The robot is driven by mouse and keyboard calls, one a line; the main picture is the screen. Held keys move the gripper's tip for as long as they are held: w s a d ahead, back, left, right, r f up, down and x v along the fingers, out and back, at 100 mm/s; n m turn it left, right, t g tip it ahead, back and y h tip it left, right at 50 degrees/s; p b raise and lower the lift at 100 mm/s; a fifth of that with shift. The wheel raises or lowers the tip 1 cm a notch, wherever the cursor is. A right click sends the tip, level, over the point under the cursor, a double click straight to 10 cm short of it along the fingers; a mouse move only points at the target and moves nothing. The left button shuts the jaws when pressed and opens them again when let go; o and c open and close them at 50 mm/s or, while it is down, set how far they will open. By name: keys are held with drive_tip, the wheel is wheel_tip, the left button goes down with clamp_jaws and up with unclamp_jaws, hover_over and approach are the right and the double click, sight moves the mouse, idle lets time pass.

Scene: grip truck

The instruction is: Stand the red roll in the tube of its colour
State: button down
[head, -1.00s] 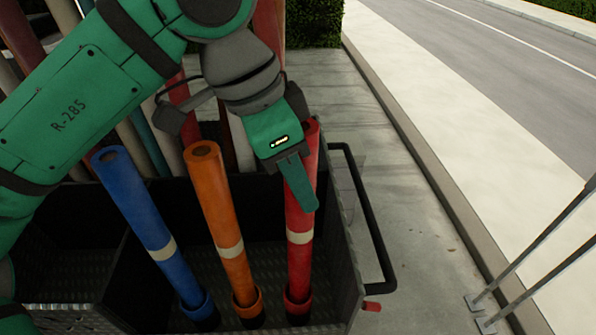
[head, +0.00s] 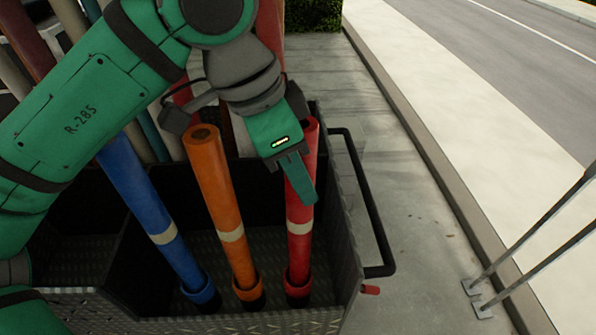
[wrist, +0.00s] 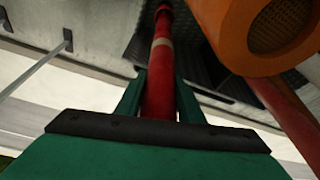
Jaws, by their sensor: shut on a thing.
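The red roll (head: 301,225) stands slightly tilted in the dark crate, with a cream band around its middle. Its lower end meets a red tube (head: 298,283) on the crate floor and appears to be inside it. My gripper (head: 303,188) is shut on the red roll near its upper end; one finger covers part of it. In the wrist view the red roll (wrist: 160,85) runs between both fingers (wrist: 158,100) to the red tube (wrist: 164,9) at its far end.
An orange roll (head: 217,185) and a blue roll (head: 145,205) stand to the left in tubes of their colours. The orange one is close beside my gripper. A black handle rail (head: 365,195) runs along the crate's right side.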

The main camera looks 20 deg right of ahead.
drive_tip(key=shift+f, duration=0.3)
idle(0.5)
drive_tip(key=c, duration=1.1)
unclamp_jaws()
